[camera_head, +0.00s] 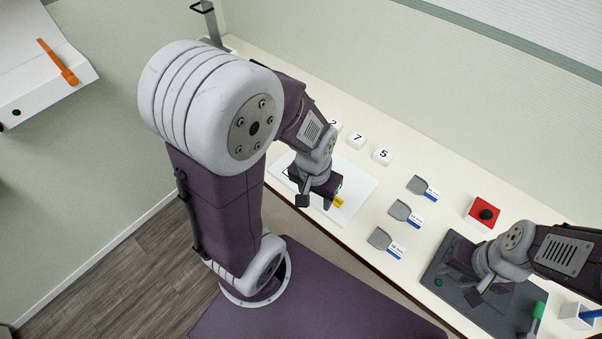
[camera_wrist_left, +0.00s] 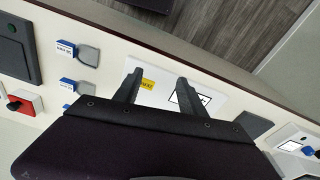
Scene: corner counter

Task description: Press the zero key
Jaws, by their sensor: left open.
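The zero key cannot be made out in either view. A white device (camera_wrist_left: 289,133) with a small framed panel and a blue spot shows at the lower right edge of the left wrist view; its markings are too small to read. My left gripper (camera_head: 319,195) is over the white board (camera_head: 362,187), near a yellow label (camera_head: 338,201). In the left wrist view my left gripper (camera_wrist_left: 158,92) has its fingers spread, with nothing between them. My right gripper (camera_head: 464,285) is above a dark grey mat (camera_head: 435,274), its fingers apart and apparently empty.
White number blocks (camera_head: 383,156) stand behind the board. Several grey scoop-like pieces with blue-and-white labels (camera_head: 400,210) lie to its right. A red box with a black knob (camera_head: 483,213) stands behind the mat. A white holder (camera_head: 577,315) and green-topped item (camera_head: 539,311) are at right.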

